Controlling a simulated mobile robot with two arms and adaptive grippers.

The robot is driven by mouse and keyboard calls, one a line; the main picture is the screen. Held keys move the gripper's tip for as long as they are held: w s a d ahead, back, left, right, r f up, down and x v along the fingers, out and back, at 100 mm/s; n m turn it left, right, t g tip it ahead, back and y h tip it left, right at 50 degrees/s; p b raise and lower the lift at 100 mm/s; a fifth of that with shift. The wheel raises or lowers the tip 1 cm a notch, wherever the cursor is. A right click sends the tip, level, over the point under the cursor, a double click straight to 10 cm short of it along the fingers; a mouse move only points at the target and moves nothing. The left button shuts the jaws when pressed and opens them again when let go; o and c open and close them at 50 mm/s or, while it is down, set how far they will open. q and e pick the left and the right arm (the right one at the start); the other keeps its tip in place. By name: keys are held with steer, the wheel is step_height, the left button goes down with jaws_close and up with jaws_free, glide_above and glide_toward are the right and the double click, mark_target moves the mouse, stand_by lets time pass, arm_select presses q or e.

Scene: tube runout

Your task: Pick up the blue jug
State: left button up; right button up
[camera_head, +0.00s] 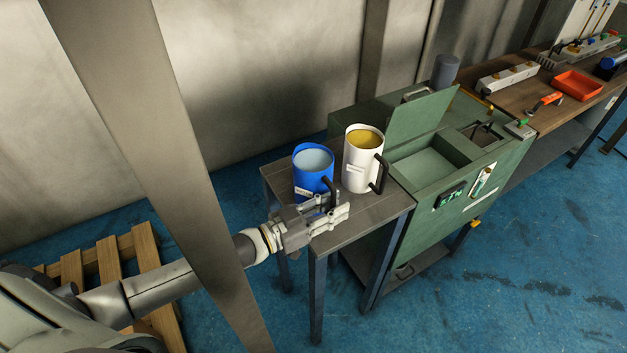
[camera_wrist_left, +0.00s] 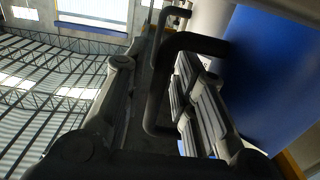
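The blue jug (camera_head: 312,178) stands upright on a small dark side table (camera_head: 350,228), with pale liquid in it and a dark handle on its right side. In the left wrist view the blue jug (camera_wrist_left: 265,85) fills the right side. My left gripper (camera_head: 336,207) is at the jug's front right, by the handle. In the left wrist view its fingers are apart, with the dark handle (camera_wrist_left: 156,90) between them. I cannot tell whether either finger touches the handle. My right gripper is not in view.
A white jug (camera_head: 357,175) with yellow contents stands close on the blue jug's right, its handle also to the right. A green machine (camera_head: 440,211) with a raised lid adjoins the table. A wooden pallet (camera_head: 108,262) lies on the floor. A workbench with an orange tray (camera_head: 577,85) stands far right.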

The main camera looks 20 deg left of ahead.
mark_target(334, 189)
arm_select(q)
jaws_close()
steer(key=shift+w+r, duration=0.1)
steer(key=shift+r, duration=0.25)
step_height(334, 189, up, 10)
steer(key=shift+f, duration=0.15)
steer(key=shift+c, duration=1.8)
jaws_free()
jaws_close()
